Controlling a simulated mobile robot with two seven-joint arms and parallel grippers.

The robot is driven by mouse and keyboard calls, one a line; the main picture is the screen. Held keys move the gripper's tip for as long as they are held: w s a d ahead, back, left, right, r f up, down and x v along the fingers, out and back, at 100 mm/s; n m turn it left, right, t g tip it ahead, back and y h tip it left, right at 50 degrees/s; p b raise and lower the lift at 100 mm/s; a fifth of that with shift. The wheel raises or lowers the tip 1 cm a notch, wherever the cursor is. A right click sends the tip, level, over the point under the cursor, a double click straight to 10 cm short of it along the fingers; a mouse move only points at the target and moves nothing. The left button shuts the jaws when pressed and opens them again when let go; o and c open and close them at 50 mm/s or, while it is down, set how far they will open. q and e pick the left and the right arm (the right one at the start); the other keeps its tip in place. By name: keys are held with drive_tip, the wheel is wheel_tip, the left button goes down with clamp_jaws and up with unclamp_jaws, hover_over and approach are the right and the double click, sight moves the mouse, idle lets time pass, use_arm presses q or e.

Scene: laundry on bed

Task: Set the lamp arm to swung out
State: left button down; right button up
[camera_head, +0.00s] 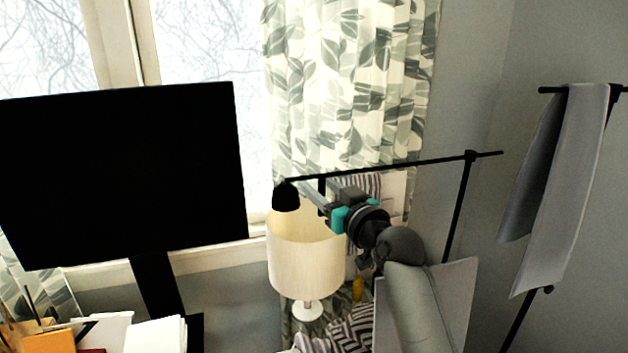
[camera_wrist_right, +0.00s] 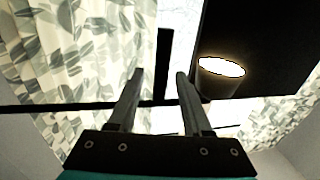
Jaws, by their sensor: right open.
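The lamp arm (camera_head: 400,164) is a thin black bar, roughly level. It runs from a black post (camera_head: 458,205) on the right to a black lamp head (camera_head: 286,196) on the left. A short black stub (camera_head: 322,185) hangs from the bar near the head. My right gripper (camera_head: 312,190) is open by the stub, just right of the lamp head. In the right wrist view the stub (camera_wrist_right: 163,62) shows between the open fingers (camera_wrist_right: 158,76), and the glowing lamp head (camera_wrist_right: 221,80) is to their right. Whether the fingers touch the stub is unclear. My left gripper is not visible.
A cream-shaded table lamp (camera_head: 306,262) stands just below my right gripper. A black monitor (camera_head: 120,175) is at left, and a leaf-patterned curtain (camera_head: 350,80) hangs behind. A rack with grey cloth (camera_head: 572,190) is at right.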

drive_tip(key=shift+x, duration=1.55)
drive_tip(key=shift+c, duration=0.3)
clamp_jaws()
